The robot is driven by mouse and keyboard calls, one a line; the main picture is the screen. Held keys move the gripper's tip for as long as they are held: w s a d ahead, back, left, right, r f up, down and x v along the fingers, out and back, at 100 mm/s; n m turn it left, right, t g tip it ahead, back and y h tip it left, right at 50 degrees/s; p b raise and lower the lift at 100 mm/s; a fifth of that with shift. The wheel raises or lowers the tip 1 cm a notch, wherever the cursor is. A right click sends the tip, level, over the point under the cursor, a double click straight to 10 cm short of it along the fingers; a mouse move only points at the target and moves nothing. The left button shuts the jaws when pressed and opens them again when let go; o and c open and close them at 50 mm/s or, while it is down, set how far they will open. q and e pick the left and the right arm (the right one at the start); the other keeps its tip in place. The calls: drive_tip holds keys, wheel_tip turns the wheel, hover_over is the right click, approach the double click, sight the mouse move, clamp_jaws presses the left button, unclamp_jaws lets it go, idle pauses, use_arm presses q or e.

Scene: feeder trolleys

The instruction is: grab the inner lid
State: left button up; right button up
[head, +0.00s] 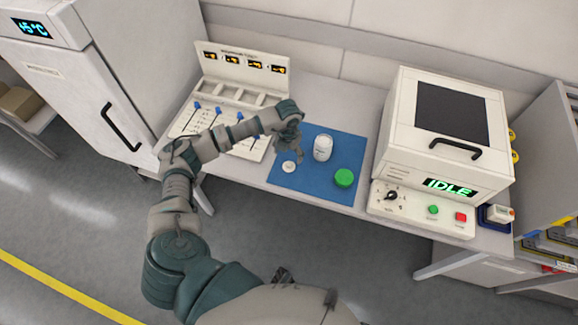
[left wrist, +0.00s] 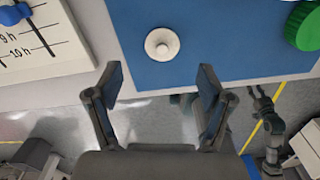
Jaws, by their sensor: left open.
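The inner lid is a small white disc with a raised round knob (head: 289,167). It lies flat on the blue mat (head: 318,188), left of the green cap (head: 344,178) and below the white jar (head: 323,148). In the left wrist view the lid (left wrist: 162,44) is ahead of my open fingers, centred between them and touching neither. My left gripper (head: 290,151) hangs over the mat just above the lid in the head view; its gap (left wrist: 160,78) is empty. My right gripper seems to show small and dark at the lower right of the left wrist view (left wrist: 263,102); its fingers are unclear.
A white box with a black window and an IDLE display (head: 446,130) stands right of the mat. A panel with blue sliders (head: 230,105) stands left. The jar and green cap are close to the lid. The table's front edge runs just below the mat.

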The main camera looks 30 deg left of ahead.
sight(289, 165)
use_arm(q)
wheel_tip(289, 165, down, 6)
drive_tip(key=shift+d, duration=0.15)
drive_tip(key=shift+s, duration=0.15)
drive_tip(key=c, duration=1.5)
